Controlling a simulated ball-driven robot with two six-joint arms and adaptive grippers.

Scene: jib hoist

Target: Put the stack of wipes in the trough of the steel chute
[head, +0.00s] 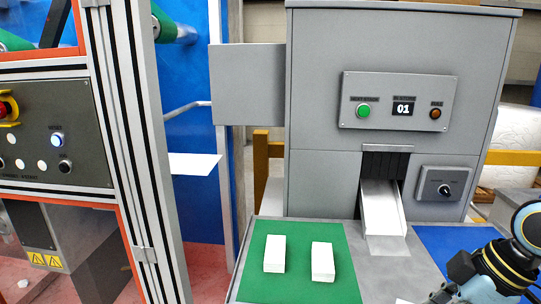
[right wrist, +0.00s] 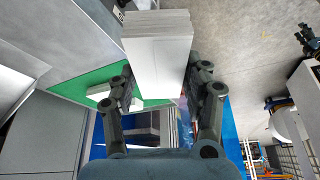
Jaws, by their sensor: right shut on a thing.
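The steel chute (head: 383,212) slopes down out of a dark opening in the grey cabinet; its trough looks empty. Two white stacks of wipes, a left one (head: 275,253) and a right one (head: 323,262), lie apart on the green mat (head: 298,231). My right gripper (right wrist: 160,78) is shut on another white stack of wipes (right wrist: 158,48), with one finger on each side. In the head view that gripper is at the bottom right edge, mostly cut off, with a white sliver in front of it. My left gripper is not in view.
The grey cabinet (head: 330,110) stands behind the mats, with a button panel (head: 398,101) above the chute and a knob box (head: 443,184) right of it. A blue mat (head: 445,240) lies at the right. A metal frame post (head: 137,150) stands at the left.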

